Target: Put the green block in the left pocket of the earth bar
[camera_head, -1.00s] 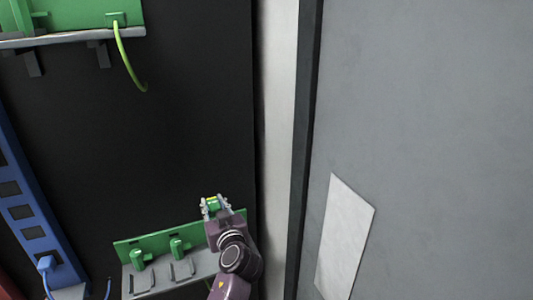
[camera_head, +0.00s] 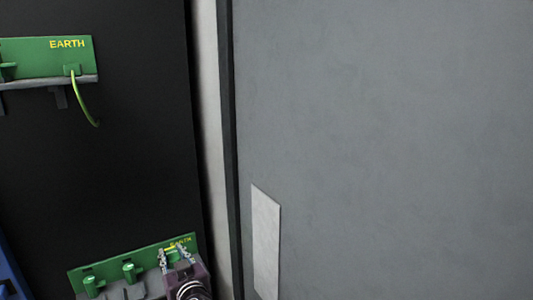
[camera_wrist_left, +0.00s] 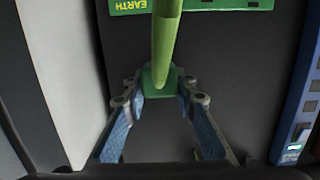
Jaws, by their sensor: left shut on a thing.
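My left gripper (camera_head: 173,254) is at the right end of the lower earth bar (camera_head: 81,277), in front of its green panel and near its EARTH label. It is shut on a green block, which shows in the left wrist view (camera_wrist_left: 155,86) between the two fingertips. A thick green lead (camera_wrist_left: 167,35) runs from the block towards the top of that view. Two other green blocks (camera_head: 129,271) sit on the bar to the left of the gripper. The gripper hides the right part of the bar; contact between held block and bar cannot be told. My right gripper is not in view.
An upper earth bar (camera_head: 35,52) with a hanging green-yellow lead (camera_head: 85,105) is at the upper left. A blue bar (camera_head: 12,270) is at the lower left. A grey panel with a pale sheet (camera_head: 265,240) fills the right side. The black panel between the bars is clear.

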